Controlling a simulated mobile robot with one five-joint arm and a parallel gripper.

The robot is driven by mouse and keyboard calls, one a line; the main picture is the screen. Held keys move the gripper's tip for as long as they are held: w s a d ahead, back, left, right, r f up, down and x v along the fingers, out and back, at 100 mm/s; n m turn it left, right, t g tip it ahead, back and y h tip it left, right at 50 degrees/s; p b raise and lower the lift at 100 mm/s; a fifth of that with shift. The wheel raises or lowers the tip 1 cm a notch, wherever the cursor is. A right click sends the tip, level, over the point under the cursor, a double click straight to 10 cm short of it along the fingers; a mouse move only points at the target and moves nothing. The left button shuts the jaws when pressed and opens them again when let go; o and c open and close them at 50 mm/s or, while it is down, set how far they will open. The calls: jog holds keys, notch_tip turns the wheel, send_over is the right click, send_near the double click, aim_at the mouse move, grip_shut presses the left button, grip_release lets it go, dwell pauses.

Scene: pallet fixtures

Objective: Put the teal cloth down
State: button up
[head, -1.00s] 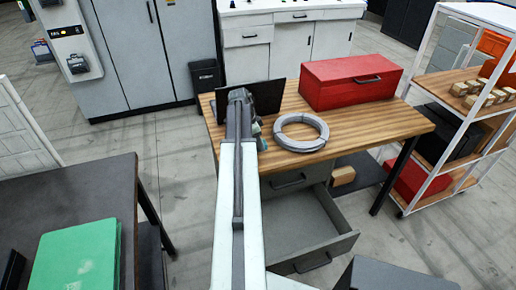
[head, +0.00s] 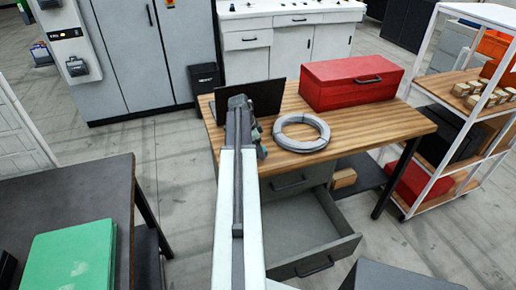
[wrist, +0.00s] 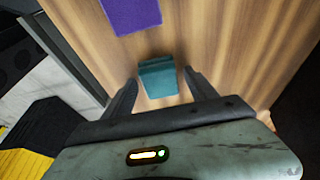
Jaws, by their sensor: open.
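The teal cloth (wrist: 158,79) shows in the wrist view as a small folded piece against the wooden tabletop. It lies between the two fingers of my gripper (wrist: 160,84), which stand apart with a gap on either side of the cloth. In the head view my arm reaches out to the left part of the wooden table (head: 345,138). There my gripper's fingertips and the cloth are hidden or too small to tell apart.
A purple item (wrist: 131,12) lies beyond the cloth. On the table are a dark upright panel (head: 264,97), a grey ring coil (head: 302,145) and a red toolbox (head: 352,82). An open drawer (head: 315,230) juts out below. A shelf rack (head: 432,85) stands right.

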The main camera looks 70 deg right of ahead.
jog(key=p+v, duration=1.1)
jog(key=v, duration=0.1)
jog(key=shift+r, duration=0.1)
jog(key=w+a+n+t, duration=0.1)
jog(key=w+a+n, duration=0.6)
jog(key=w+a, duration=0.85)
jog(key=w+a+n, duration=0.4)
jog(key=a+n, duration=0.1)
jog(key=a, duration=0.6)
jog(key=w+a+n+t+y, duration=0.1)
jog(key=w+a+n, duration=0.4)
jog(key=a, duration=0.6)
jog(key=w+a+f+n, duration=0.1)
jog(key=w+a+n, duration=0.3)
jog(key=a, duration=0.8)
jog(key=shift+w+a+n+t, duration=0.1)
jog(key=shift+w+n+t, duration=0.2)
jog(key=shift+n+t, duration=0.1)
jog(key=a+n, duration=0.2)
jog(key=a, duration=0.2)
jog(key=a+n, duration=0.2)
jog(key=a, duration=0.3)
jog(key=s+a+n+y, duration=0.1)
jog(key=a+n, duration=0.1)
jog(key=a, duration=0.3)
jog(key=shift+s+a, duration=0.1)
jog(key=shift+a, duration=0.1)
